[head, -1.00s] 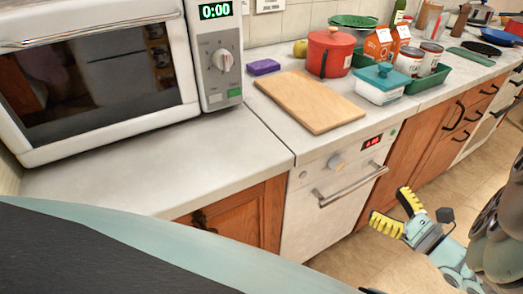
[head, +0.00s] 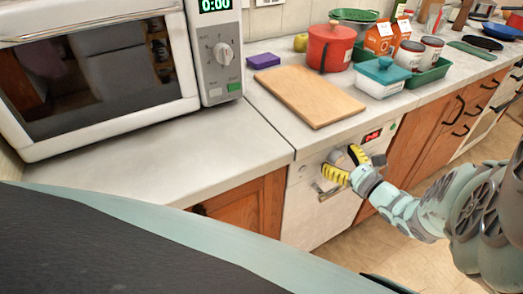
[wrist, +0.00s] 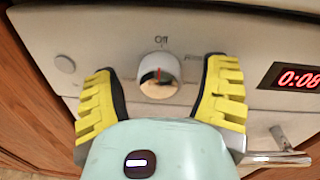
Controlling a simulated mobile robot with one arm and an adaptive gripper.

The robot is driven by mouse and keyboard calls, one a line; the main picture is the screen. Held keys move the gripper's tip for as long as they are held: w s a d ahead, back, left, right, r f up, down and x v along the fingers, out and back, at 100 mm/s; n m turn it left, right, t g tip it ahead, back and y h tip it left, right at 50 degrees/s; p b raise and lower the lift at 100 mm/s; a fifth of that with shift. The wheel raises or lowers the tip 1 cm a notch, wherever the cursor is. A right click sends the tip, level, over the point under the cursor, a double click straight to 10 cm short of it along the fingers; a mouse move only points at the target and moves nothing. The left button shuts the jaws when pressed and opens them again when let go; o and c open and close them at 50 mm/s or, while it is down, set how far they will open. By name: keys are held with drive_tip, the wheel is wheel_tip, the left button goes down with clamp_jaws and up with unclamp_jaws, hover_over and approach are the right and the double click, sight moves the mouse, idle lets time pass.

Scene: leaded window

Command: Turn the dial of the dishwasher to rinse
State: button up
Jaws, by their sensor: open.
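The dishwasher (head: 310,215) is a white front under the counter, with its dial near the top. In the wrist view the round dial (wrist: 159,75) sits on the panel below the label "Off"; other labels are too blurred or hidden to read. My gripper (head: 340,164) is at the dishwasher's panel in the head view, largely covering the dial. In the wrist view its two yellow fingers (wrist: 160,95) are open, one on each side of the dial, with gaps between them and it. I cannot tell the depth left to the panel.
A red display (wrist: 298,77) is right of the dial. The handle bar (wrist: 280,157) is below right, close to the right finger. A round button (wrist: 65,63) is at left. A cutting board (head: 308,95) lies on the counter above.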

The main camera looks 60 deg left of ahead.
drive_tip(key=shift+a, duration=0.15)
drive_tip(key=c, duration=1.2)
